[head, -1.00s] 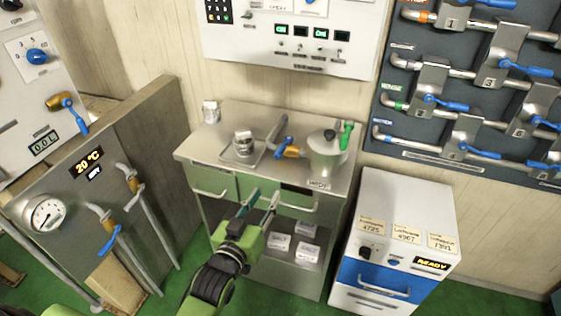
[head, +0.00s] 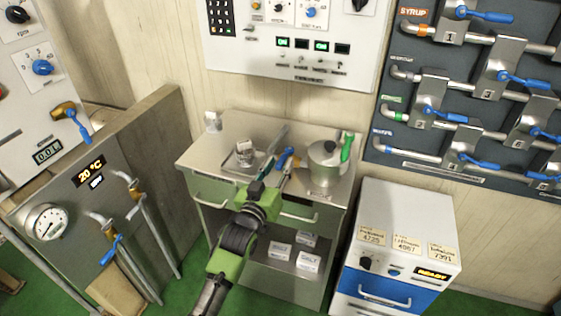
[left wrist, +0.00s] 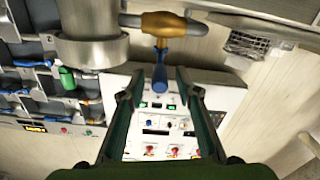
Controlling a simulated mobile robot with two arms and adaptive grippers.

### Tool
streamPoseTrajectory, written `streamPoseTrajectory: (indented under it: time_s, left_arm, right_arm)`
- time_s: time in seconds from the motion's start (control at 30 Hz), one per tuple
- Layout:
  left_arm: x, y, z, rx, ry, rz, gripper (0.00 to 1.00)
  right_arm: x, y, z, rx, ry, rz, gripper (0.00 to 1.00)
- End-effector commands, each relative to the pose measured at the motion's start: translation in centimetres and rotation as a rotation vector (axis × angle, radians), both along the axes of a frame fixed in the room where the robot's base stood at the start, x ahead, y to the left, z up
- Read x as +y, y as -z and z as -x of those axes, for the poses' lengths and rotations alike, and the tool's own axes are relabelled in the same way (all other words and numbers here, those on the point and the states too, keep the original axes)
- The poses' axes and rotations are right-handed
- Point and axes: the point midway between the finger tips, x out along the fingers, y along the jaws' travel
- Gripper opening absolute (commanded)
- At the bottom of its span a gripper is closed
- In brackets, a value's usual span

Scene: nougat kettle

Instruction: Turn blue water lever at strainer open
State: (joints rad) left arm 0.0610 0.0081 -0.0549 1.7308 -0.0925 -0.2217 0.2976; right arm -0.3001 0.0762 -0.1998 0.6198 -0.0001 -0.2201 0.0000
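The strainer pot (head: 325,165) stands on the metal cart top, with a green handle (head: 347,147) at its right. A brass valve with a blue lever (head: 284,157) sits on the pipe at its left. In the left wrist view the brass valve (left wrist: 165,23) is at the top and the blue lever (left wrist: 160,77) points down from it between my fingertips. My left gripper (head: 275,175) is open, one finger on each side of the lever, with gaps visible. It also shows in the left wrist view (left wrist: 157,90). My right gripper is not in view.
A tray (head: 231,166) with a small container stands left of the valve. A control panel (head: 290,65) hangs on the wall behind. A white-and-blue cabinet (head: 405,220) stands right of the cart. Pipes with blue levers (head: 470,90) line the right wall.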

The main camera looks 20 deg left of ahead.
Motion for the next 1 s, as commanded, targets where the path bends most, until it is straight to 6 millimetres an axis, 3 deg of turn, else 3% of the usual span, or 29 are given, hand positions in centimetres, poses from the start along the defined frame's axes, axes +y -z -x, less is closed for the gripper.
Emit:
streamPoseTrajectory:
  time_s: [0.2,0.47,0.5,0.6,0.63,1.0]
  left_arm:
    - [-0.07,-0.04,-1.46,-0.001,0.000,0.000,0.31]
    - [-0.07,0.01,-1.56,0.000,0.000,0.000,0.31]
    - [-0.07,0.01,-1.56,0.000,0.000,0.000,0.28]
    - [-0.07,0.01,-1.55,0.000,0.000,0.000,0.02]
    - [-0.07,0.01,-1.55,0.000,0.000,0.000,0.00]
    - [0.38,-0.07,-1.20,0.000,0.008,-0.002,0.00]
  right_arm:
    - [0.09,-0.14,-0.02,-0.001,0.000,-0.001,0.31]
    - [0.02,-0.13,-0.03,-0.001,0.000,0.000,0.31]
    - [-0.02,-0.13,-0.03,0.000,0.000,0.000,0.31]
    - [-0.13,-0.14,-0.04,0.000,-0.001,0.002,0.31]
    - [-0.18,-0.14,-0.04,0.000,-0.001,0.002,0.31]
    - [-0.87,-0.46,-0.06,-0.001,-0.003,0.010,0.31]
